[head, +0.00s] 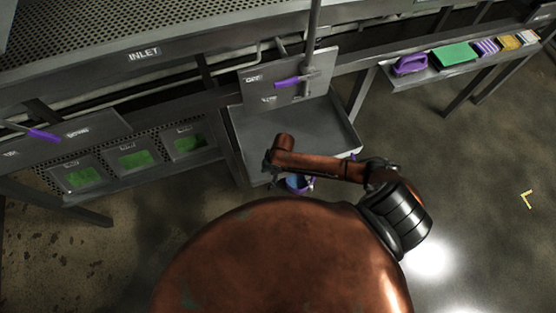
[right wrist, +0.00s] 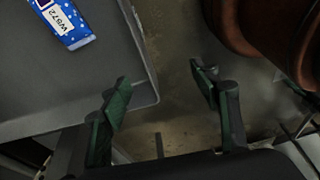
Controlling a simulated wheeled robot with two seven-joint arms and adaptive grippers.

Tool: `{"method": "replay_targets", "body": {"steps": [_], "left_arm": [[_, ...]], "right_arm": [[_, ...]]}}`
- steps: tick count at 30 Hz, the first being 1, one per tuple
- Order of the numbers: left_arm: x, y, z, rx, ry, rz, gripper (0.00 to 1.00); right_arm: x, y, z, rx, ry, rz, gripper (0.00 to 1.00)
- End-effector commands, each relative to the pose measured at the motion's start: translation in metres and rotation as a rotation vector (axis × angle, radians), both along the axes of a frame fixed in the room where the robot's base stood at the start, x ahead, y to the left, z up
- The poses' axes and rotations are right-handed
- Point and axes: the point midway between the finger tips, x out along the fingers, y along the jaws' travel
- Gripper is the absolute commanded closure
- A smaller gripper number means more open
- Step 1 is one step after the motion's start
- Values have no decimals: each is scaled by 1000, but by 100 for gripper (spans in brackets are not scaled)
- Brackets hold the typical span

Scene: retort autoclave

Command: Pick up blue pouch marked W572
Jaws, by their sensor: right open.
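The blue pouch (right wrist: 66,22) marked W572 lies label up on a grey metal tray (right wrist: 60,100), at the upper left of the right wrist view. Its upper part is cut off by the frame edge. My right gripper (right wrist: 160,77) is open and empty, its dark green-padded fingers apart. The left finger overlaps the tray's rim in the picture; the floor shows between the fingers. The pouch is beyond the left finger, apart from it. In the head view the tray (head: 290,118) is partly covered by my copper right arm, and I cannot make out the pouch there. My left gripper is not in view.
A plate with a purple handle (head: 288,82) stands behind the tray. Bins with green contents (head: 135,158) are at left. A shelf (head: 430,72) at upper right holds a purple item and several stacked things. A blue object (head: 296,183) shows below my arm. Open floor lies right.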

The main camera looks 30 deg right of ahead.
Motion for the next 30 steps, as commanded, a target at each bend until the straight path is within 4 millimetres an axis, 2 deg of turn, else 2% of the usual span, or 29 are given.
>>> {"method": "replay_targets", "body": {"steps": [1,6,9,12,22,30], "left_arm": [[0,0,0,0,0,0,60],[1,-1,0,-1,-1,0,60],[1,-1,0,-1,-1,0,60],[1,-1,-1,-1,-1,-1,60],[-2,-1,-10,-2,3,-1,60],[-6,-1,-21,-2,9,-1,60]], "right_arm": [[15,-19,-2,-29,-4,27,44],[55,-80,-5,-93,-7,91,44],[71,-106,-2,-116,-13,105,44],[80,-120,-2,-128,-15,109,44],[82,-116,-35,-129,-15,111,44],[83,-109,-72,-128,-14,110,44]]}}
